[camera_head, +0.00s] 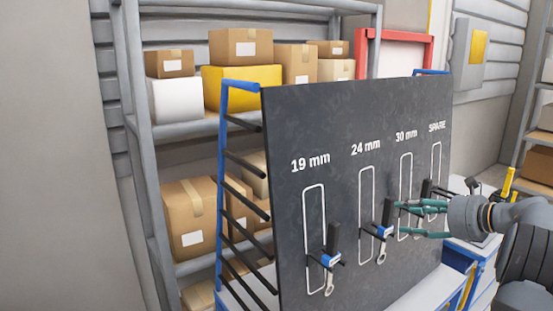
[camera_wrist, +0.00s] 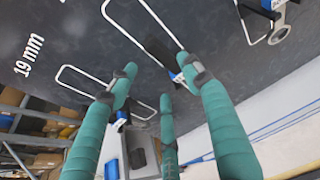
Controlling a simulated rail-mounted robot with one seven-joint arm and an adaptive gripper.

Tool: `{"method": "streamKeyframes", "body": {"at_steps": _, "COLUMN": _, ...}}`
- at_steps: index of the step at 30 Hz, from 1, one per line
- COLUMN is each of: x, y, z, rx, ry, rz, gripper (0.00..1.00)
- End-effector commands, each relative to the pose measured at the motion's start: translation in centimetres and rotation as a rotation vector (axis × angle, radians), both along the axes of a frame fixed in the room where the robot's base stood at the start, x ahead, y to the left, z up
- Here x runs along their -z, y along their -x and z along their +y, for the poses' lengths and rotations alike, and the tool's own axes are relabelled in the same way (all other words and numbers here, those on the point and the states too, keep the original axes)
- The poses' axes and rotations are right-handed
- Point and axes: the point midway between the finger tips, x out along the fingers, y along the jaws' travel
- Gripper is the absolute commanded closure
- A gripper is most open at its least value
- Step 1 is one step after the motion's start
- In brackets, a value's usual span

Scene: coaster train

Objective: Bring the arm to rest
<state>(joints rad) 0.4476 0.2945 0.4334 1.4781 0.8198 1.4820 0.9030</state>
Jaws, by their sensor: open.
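My gripper (camera_head: 400,218) has teal fingers. It is at the right of the dark tool board (camera_head: 290,130), in front of the strip between the 24 mm and 30 mm outlines. The fingers are spread open, and I see nothing gripped. They also show in the wrist view (camera_wrist: 158,75), pointing at the board. A tool with a blue band (camera_wrist: 176,77) shows between and behind the fingertips there; I cannot tell whether they touch it. My arm reaches in from the right edge.
Tools hang at the 19 mm (camera_head: 331,258) and 24 mm (camera_head: 384,236) outlines. Another tool (camera_head: 426,193) by 30 mm is partly hidden by my gripper. A blue frame (camera_head: 222,150) holds the board. Shelves with boxes (camera_head: 240,47) stand behind.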

Motion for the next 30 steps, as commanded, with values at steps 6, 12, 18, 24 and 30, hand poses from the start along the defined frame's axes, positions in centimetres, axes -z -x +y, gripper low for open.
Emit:
{"method": "streamKeyframes", "body": {"at_steps": 6, "x": 2.0, "y": -3.7, "z": 2.6, "rx": -0.003, "ry": 0.0, "rz": 0.001, "gripper": 0.51}}
{"method": "streamKeyframes", "body": {"at_steps": 12, "x": 1.3, "y": -6.3, "z": 4.1, "rx": 0.003, "ry": 0.001, "rz": -0.002, "gripper": 0.51}}
{"method": "streamKeyframes", "body": {"at_steps": 18, "x": 1.8, "y": -4.0, "z": 2.5, "rx": 0.006, "ry": 0.0, "rz": 0.0, "gripper": 0.51}}
{"method": "streamKeyframes", "body": {"at_steps": 24, "x": 1.6, "y": -2.8, "z": 1.8, "rx": 0.002, "ry": 0.001, "rz": 0.0, "gripper": 0.51}}
{"method": "streamKeyframes", "body": {"at_steps": 30, "x": 1.6, "y": -2.7, "z": 1.8, "rx": 0.001, "ry": 0.0, "rz": 0.0, "gripper": 0.51}}
